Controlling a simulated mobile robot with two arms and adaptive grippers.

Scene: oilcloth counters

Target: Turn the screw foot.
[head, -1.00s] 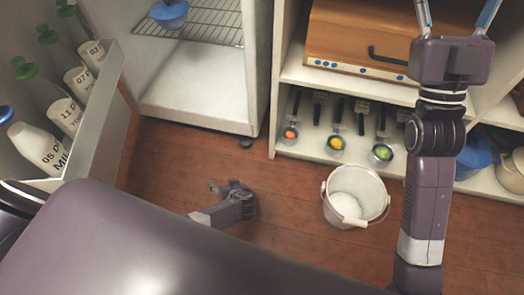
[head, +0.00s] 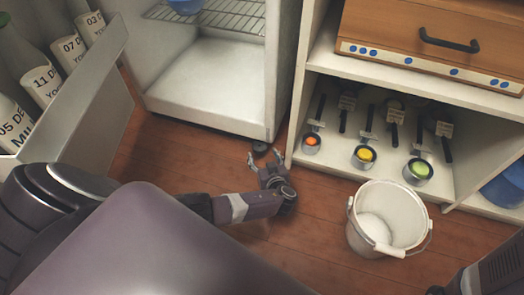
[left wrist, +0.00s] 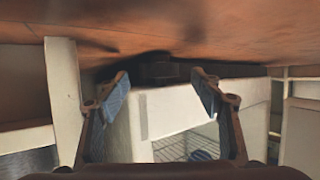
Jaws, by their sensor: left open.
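The screw foot (head: 260,147) is a small dark disc on the floor under the front corner of the white fridge cabinet (head: 205,90). In the left wrist view, which shows the floor at the top, the dark foot (left wrist: 160,68) lies ahead, between the fingers. My left gripper (head: 264,156) is low over the floor, just in front of the foot. Its fingers are spread and empty in the left wrist view (left wrist: 161,84). Whether a finger touches the foot cannot be told.
A white bucket (head: 398,212) stands on the wooden floor to the right. A shelf unit (head: 320,150) with several measuring cups and a wooden box (head: 430,45) is right of the fridge. The open fridge door (head: 100,85) with bottles is at left.

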